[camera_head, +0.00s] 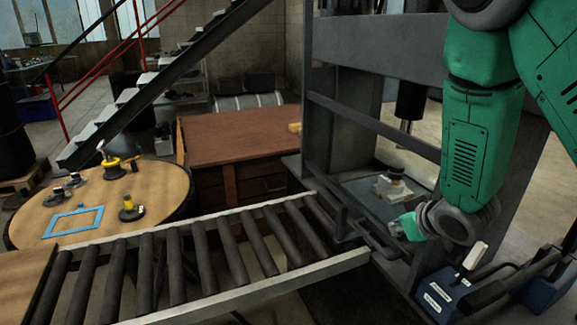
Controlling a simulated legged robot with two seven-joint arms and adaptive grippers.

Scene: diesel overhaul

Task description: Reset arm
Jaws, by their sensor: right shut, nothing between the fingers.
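My right arm, green with dark joints, comes in from the upper right. My right gripper (408,227) is small in view at the arm's lower end, beside the press frame and past the right end of the roller conveyor. It is shut and empty. A light-coloured metal part with a dark top (393,184) sits on the press bed (362,191), behind and above the gripper in the picture, apart from it. My left gripper is not in view.
The roller conveyor (195,262) crosses the front. A round table (85,215) holds a blue frame (74,222) and several small yellow and dark parts. A wooden desk (235,140) stands behind. The grey press (335,110) and a blue pump unit (445,294) flank the arm.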

